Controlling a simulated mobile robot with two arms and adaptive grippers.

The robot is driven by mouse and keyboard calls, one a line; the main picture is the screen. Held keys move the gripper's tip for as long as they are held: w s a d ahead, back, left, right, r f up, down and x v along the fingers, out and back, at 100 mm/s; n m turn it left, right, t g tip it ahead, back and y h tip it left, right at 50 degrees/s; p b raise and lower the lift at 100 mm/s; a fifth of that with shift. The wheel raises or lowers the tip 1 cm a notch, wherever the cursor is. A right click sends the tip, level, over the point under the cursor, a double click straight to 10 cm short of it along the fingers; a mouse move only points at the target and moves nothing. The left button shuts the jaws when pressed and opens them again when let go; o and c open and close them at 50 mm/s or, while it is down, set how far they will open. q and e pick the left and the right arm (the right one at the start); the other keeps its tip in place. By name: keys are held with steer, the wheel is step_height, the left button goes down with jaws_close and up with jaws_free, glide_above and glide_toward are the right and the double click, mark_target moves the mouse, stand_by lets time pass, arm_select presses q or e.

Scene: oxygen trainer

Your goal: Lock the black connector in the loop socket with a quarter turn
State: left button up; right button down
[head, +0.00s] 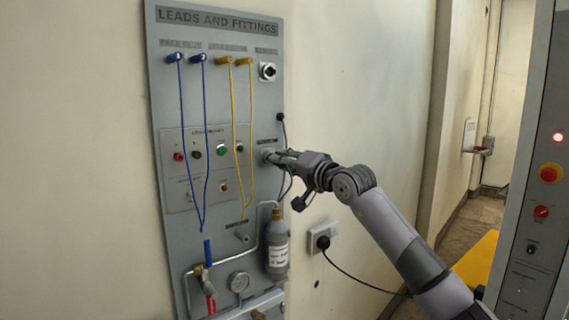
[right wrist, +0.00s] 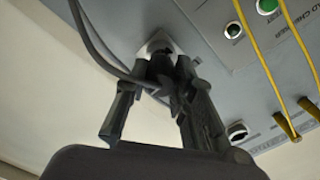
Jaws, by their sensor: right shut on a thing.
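The loop socket (head: 266,153) is on the right side of the grey board, and shows as a pale fitting in the right wrist view (right wrist: 155,46). The black connector (right wrist: 163,69) is at the socket's mouth, with a dark cable (right wrist: 95,45) running from it to the upper left. My right gripper (head: 280,157) reaches in from the right and is shut on the connector, its fingers on either side in the right wrist view (right wrist: 157,82). The fingers hide much of the connector, so its seating and turn angle cannot be told. My left gripper is not in view.
Blue leads (head: 181,120) and yellow leads (head: 249,120) hang left of the socket. A wall outlet with a black plug (head: 323,241) is at the lower right. Bare wall (head: 355,90) lies right of the board.

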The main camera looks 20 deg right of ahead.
steer(key=shift+p+x, duration=0.65)
steer(key=shift+x, duration=0.45)
steer(key=shift+f+m+b, duration=0.1)
steer(key=shift+m+b, duration=0.3)
steer(key=shift+m, duration=0.7)
steer(key=shift+m+b, duration=0.3)
steer(key=shift+m, duration=0.4)
steer(key=shift+m+b, duration=0.4)
steer(key=shift+m, duration=1.3)
